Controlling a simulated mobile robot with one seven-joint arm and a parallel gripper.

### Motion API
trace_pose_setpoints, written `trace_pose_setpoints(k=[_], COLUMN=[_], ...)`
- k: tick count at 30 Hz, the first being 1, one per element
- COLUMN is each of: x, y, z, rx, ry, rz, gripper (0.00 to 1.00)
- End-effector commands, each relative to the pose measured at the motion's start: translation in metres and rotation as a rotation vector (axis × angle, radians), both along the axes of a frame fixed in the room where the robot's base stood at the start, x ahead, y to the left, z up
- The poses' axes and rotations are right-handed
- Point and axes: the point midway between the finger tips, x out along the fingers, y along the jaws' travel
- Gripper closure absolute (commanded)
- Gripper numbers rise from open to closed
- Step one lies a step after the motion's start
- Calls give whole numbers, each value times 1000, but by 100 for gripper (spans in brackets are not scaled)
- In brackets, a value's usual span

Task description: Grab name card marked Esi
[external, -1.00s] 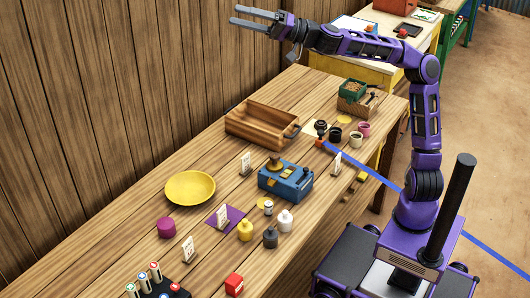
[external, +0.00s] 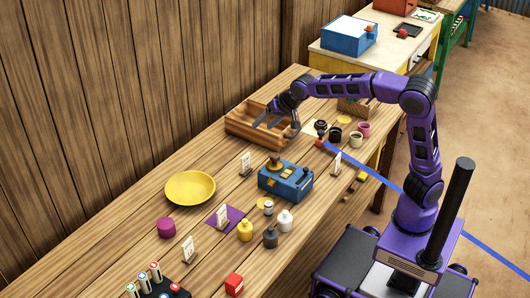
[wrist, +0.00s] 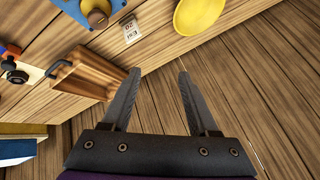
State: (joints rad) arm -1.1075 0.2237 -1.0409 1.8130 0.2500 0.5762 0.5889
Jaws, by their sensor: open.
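The name card marked Esi (wrist: 131,29) is small and white, with "Esi" and "20" on it, in the wrist view. By its place between the wooden tray and the yellow plate, it matches the upright card (external: 246,162) left of the blue device in the external view. My gripper (external: 267,122) is open and empty, over the wooden tray near the back wall. In the wrist view my gripper (wrist: 158,74) has its two fingers spread, and the card lies beyond and left of the fingertips.
The wooden tray (external: 243,138), yellow plate (external: 190,188) and blue device (external: 290,184) surround the card. Other cards stand at the table's right side (external: 336,163), on a purple mat (external: 235,214) and at the front (external: 188,249). Bottles and cups line the right edge.

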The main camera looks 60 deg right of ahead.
Motion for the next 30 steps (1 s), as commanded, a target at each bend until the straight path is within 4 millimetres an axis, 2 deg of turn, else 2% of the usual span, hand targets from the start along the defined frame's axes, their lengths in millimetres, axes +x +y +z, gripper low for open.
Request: trace_pose_setpoints(k=[11, 15, 19, 25, 30], x=[42, 54, 65, 82, 97], y=[-2, -8, -15, -31, -54], z=[-102, -144, -177, -204, -205], rx=[272, 427, 600, 897, 1155], ry=[276, 398, 514, 663, 755], rz=[-299, -414, -519, -657, -738], gripper=[40, 40, 40, 40, 40])
